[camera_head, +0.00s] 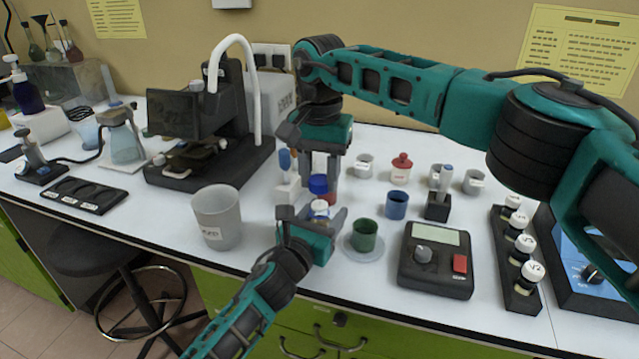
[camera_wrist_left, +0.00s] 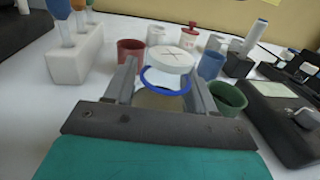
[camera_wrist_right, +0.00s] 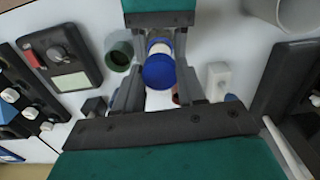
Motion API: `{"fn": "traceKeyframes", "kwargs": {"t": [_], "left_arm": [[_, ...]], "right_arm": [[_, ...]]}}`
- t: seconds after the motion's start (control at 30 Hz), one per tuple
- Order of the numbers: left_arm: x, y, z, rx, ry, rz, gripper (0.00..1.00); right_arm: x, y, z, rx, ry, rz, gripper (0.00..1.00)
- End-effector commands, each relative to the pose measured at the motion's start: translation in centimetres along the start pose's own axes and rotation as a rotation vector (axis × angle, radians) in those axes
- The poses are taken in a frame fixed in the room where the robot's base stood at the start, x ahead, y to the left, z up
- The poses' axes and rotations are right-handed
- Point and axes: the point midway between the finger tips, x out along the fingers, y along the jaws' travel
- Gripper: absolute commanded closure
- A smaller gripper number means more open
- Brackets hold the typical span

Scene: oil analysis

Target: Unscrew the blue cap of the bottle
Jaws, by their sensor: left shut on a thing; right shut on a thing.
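The bottle (camera_head: 320,208) stands upright between the fingers of my left gripper (camera_head: 318,218), which is shut on it. In the left wrist view the bottle's white top with a cross mark (camera_wrist_left: 172,60) and a blue ring (camera_wrist_left: 166,88) are uncovered. The blue cap (camera_head: 318,184) is apart from the bottle, a little above it. My right gripper (camera_head: 319,178) points down and is shut on the cap. In the right wrist view the cap (camera_wrist_right: 159,72) sits between the fingers, partly covering the bottle (camera_wrist_right: 158,46).
A green cup on a saucer (camera_head: 364,235) is close right of my left gripper. A grey beaker (camera_head: 217,216) stands to the left. A red-brown cup (camera_wrist_left: 131,50) is behind the bottle. A black device (camera_head: 436,260) and a vial rack (camera_head: 516,258) lie to the right.

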Motion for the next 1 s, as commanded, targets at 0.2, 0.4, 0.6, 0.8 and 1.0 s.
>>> {"fn": "traceKeyframes", "kwargs": {"t": [0.2, 0.4, 0.6, 0.8, 1.0], "left_arm": [[-0.01, 0.03, -0.06, 0.000, 0.001, 0.001, 1.00], [-0.01, 0.03, -0.05, 0.000, 0.001, 0.001, 0.37], [-0.01, 0.02, -0.04, 0.000, 0.001, 0.000, 0.18], [-0.01, 0.01, -0.02, 0.000, 0.000, 0.000, 0.15], [-0.66, 0.06, -0.04, 0.002, 0.001, 0.001, 0.15]], "right_arm": [[-1.58, -0.02, 0.02, 0.000, 0.000, 0.000, 0.97], [-1.54, -0.02, 0.03, 0.000, -0.001, 0.000, 0.97], [-1.52, -0.02, 0.03, 0.000, -0.001, 0.000, 0.97], [-1.51, -0.01, 0.03, 0.000, -0.001, 0.000, 0.97], [-1.64, -0.01, 0.03, 0.000, -0.001, 0.000, 0.97]]}}
